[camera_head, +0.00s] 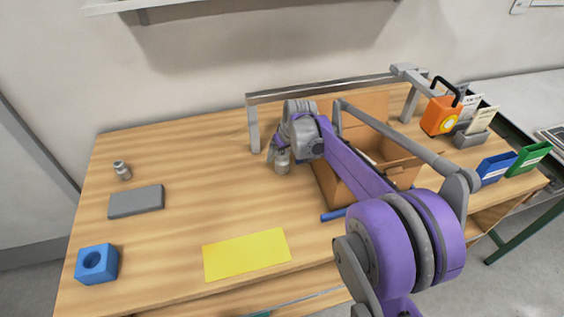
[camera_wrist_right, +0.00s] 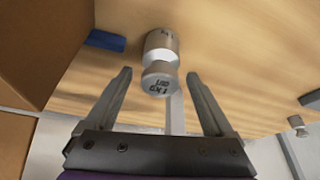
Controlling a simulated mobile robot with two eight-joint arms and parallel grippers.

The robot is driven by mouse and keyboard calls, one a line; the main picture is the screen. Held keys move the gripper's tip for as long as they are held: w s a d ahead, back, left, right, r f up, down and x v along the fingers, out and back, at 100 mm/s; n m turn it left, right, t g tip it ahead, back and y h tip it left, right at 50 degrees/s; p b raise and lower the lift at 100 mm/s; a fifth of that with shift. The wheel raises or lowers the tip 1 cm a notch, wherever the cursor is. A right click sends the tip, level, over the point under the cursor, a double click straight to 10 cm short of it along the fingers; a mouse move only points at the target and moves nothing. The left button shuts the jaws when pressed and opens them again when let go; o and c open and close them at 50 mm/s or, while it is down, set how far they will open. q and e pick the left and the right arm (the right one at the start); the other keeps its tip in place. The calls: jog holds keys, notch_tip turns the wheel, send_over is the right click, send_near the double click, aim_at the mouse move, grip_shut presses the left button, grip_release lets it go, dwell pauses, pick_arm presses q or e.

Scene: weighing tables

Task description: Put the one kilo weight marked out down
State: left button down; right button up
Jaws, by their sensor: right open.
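The one kilo weight (camera_head: 282,166) is a small metal weight that appears to stand on the wooden table beneath my right gripper (camera_head: 281,147). My left gripper is not in view.
A cardboard box (camera_head: 329,187) stands right of the weight, under my right arm. At left are another small weight (camera_head: 122,170), a grey block (camera_head: 136,201) and a blue block with a hole (camera_head: 97,263). A yellow mat (camera_head: 246,254) lies in front; the table's middle is clear.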

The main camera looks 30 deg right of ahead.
jog(key=shift+f, duration=0.1)
grip_shut()
dwell(0.4)
